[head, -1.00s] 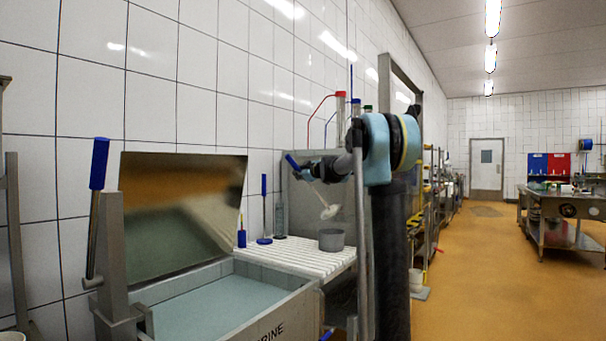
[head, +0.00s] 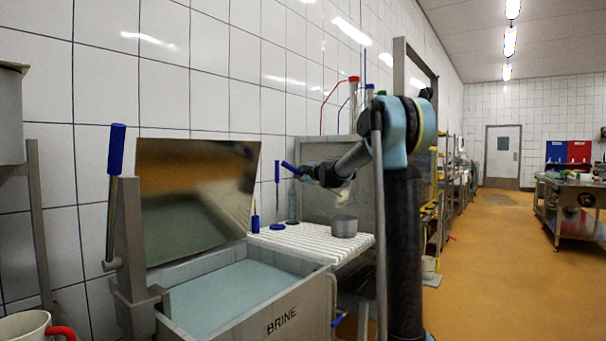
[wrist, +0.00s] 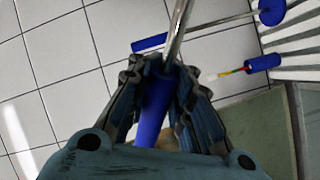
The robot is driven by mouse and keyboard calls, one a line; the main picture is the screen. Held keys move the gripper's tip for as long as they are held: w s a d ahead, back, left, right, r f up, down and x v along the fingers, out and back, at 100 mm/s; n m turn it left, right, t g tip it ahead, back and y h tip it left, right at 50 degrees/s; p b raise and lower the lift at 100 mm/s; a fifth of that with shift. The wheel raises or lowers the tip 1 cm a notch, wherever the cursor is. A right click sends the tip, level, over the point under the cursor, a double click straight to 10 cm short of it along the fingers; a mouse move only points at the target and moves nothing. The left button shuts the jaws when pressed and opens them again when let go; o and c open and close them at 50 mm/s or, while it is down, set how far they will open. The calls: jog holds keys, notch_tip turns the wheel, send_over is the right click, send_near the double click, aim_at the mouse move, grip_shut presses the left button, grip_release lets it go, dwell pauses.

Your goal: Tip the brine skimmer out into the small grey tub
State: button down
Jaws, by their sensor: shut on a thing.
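The brine skimmer has a blue handle (head: 289,167) and a pale head (head: 343,198). My gripper (head: 308,172) is shut on the handle, which also shows between the fingers in the wrist view (wrist: 154,112). Its metal shaft (wrist: 179,32) runs up out of that picture, and the head is not in the wrist view. In the head view my arm hides most of the shaft and part of the skimmer head. The small grey tub (head: 343,228) stands upright on the white slatted shelf. The skimmer head appears above the tub, apart from it and tilted. The tub's inside is hidden.
The brine vat (head: 305,310) stands open at the front, its lid (head: 195,205) raised. A blue-handled tool with a disc base (head: 277,227), a small blue item (head: 255,222) and a clear bottle (head: 293,208) stand left of the tub. Open floor (head: 500,270) lies right.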

notch_tip(320, 180, down, 5)
jog(key=s+a+n, duration=0.1)
jog(key=a+n, duration=0.1)
jog(key=shift+a+f, duration=0.2)
jog(key=shift+h, duration=0.4)
jog(key=shift+s, duration=0.15)
dwell(0.7)
